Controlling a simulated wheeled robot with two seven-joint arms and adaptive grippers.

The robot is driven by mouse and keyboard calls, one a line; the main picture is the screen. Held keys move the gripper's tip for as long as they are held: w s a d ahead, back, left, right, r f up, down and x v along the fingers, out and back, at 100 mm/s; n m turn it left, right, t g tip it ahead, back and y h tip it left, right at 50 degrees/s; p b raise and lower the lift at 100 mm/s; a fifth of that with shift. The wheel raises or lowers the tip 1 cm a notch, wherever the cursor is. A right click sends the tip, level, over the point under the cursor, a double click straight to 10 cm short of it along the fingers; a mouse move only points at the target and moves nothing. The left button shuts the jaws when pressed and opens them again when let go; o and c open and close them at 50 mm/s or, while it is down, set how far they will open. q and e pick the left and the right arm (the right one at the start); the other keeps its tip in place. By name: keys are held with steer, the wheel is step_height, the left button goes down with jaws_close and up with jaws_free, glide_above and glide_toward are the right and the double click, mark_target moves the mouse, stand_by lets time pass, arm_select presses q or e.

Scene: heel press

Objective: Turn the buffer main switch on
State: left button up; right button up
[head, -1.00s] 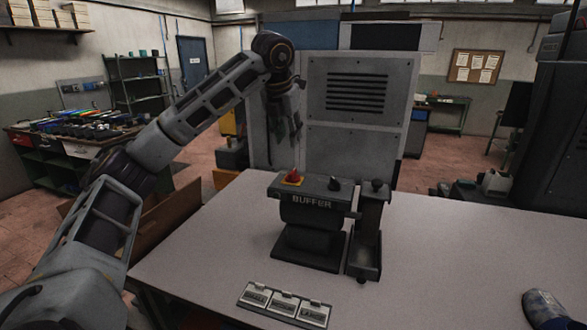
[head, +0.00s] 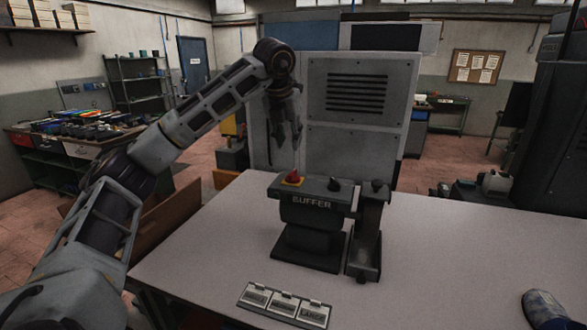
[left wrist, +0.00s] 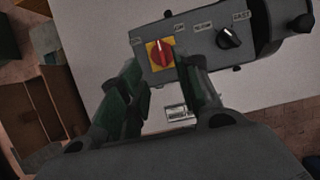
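The buffer (head: 312,205) is a dark machine standing on the table, with its name on the front. Its main switch is a red knob on a yellow plate (head: 292,178) at the top left of the housing. In the left wrist view the red knob (left wrist: 159,53) sits on its yellow plate, just beyond my fingers. A black speed knob (left wrist: 229,38) is to its right. My left gripper (head: 289,142) points down above the switch, apart from it. Its fingers (left wrist: 158,80) are spread with nothing between them. My right gripper is not in view.
The pale table (head: 430,250) is mostly clear. Three labelled trays or plates (head: 284,305) lie at its front, and a shoe (head: 545,308) is at the front right. A post with a dark knob (head: 377,186) stands right of the buffer. A grey cabinet (head: 357,120) is behind.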

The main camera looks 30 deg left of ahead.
mark_target(294, 170)
arm_select(q)
steer(key=p+x, duration=0.2)
steer(key=x, duration=0.8)
steer(key=shift+w+f, duration=0.1)
steer(key=shift+f, duration=0.25)
steer(key=shift+x, duration=0.95)
steer(key=c, duration=0.7)
jaws_close()
